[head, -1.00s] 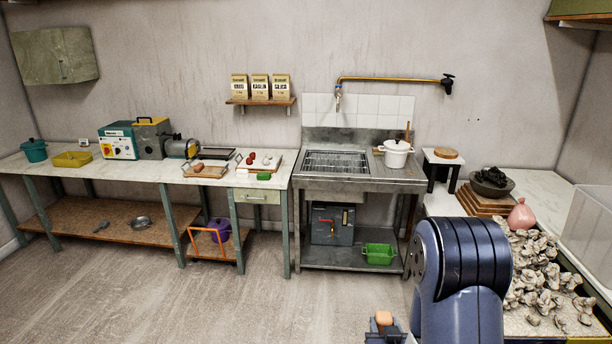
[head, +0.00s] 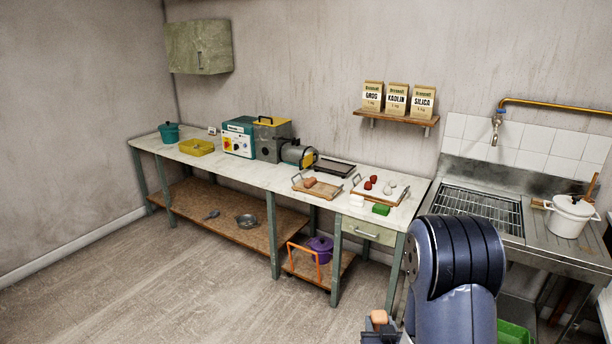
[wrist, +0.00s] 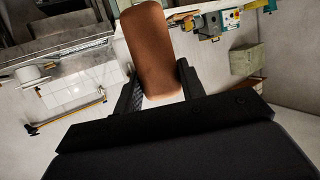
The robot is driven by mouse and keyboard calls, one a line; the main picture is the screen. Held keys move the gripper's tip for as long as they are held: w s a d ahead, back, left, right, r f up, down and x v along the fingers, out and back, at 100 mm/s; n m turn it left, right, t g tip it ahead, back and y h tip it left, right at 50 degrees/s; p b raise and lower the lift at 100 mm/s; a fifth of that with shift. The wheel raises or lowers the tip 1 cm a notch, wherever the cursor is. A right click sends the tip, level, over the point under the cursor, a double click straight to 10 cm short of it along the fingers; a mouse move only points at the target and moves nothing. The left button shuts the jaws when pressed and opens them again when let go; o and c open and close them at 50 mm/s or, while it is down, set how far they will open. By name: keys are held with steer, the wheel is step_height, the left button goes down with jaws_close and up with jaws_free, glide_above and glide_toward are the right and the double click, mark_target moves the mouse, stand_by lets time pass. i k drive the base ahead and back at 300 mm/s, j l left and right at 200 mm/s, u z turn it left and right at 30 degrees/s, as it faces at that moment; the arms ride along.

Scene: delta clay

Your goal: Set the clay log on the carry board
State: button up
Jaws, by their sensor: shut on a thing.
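The clay log (wrist: 150,50), a brown-orange cylinder, is between the two fingers of my gripper (wrist: 158,82) in the wrist view. My gripper is shut on it. In the head view the log's end (head: 379,317) shows low, just left of my blue arm. A wooden board with handles (head: 328,194), probably the carry board, lies on the long bench, with a reddish-brown lump (head: 310,182) on it. The log is held in the air, well apart from that board.
A sink (head: 478,205) with a white pot (head: 570,217) stands right. The floor before the bench is clear.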

mark_target(324, 189)
steer(key=i+j+u, duration=0.15)
steer(key=i+u, duration=0.15)
steer(key=i, duration=0.6)
steer(key=i+u, duration=0.35)
steer(key=i, duration=0.6)
steer(key=i+j+z, duration=0.15)
steer(key=i+z, duration=0.25)
steer(key=i+j+z, duration=0.4)
steer(key=i, duration=0.2)
steer(key=i+j+z, duration=0.85)
